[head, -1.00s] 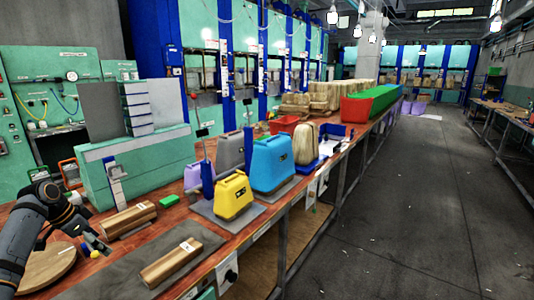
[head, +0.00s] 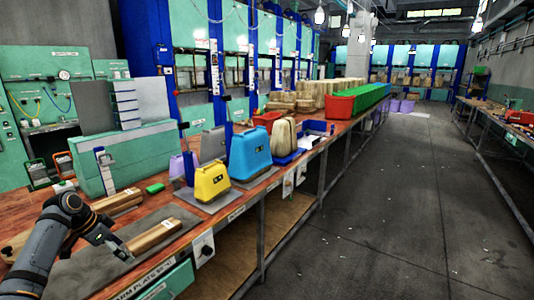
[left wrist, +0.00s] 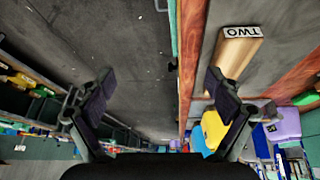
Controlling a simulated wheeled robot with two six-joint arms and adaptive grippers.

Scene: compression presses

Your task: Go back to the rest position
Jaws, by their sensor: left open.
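My left gripper (head: 122,250) is open and empty near the left end of a wooden block (head: 155,236). The block lies on a grey mat (head: 75,270) at the bench's front edge. In the left wrist view the two fingers of my left gripper (left wrist: 160,90) stand wide apart, with the bench edge and dark floor between them. A wooden block with a "TWO" label (left wrist: 234,58) shows beside the right finger, which hides part of the view there. My right gripper is in neither view.
A second wooden piece (head: 118,202) lies behind the mat. A yellow case (head: 212,181), a blue case (head: 249,155) and a green block (head: 154,188) stand farther along the bench. A teal box (head: 130,153) stands behind. The aisle floor (head: 400,210) at right is clear.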

